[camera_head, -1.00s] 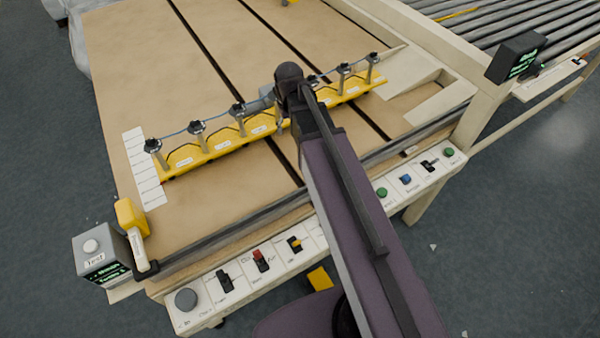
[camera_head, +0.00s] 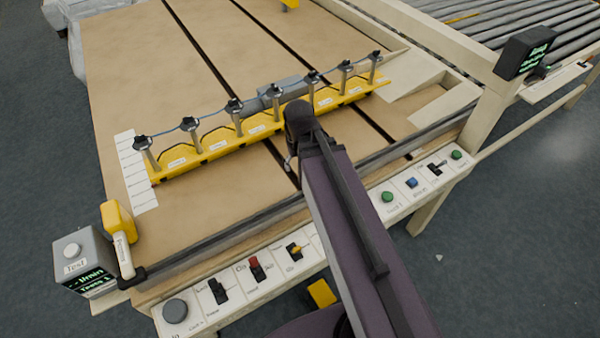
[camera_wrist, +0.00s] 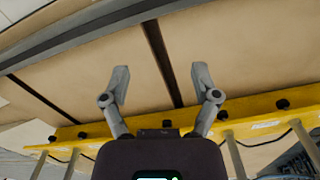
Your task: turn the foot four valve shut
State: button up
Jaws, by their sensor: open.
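A yellow bar (camera_head: 205,153) lies across the tan board, with several grey posts topped by dark star-shaped valve knobs, such as one left of centre (camera_head: 234,105) and one right of centre (camera_head: 312,77). The labels on its feet are too small to read, so I cannot tell which valve is foot four. A grey block (camera_head: 284,91) sits mid-bar. My gripper (camera_wrist: 160,76) is open and empty, its two fingers spread over bare board beside the bar.
A control strip (camera_head: 237,292) with switches and buttons runs along the front edge. A grey test box (camera_head: 84,262) and a yellow-headed tool (camera_head: 117,218) stand at the front left corner. Rollers (camera_head: 480,45) lie at back right.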

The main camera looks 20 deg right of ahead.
jog(key=shift+s+f+b, duration=0.3)
jog(key=shift+s+f, duration=0.2)
jog(key=shift+c, duration=0.2)
dwell(0.3)
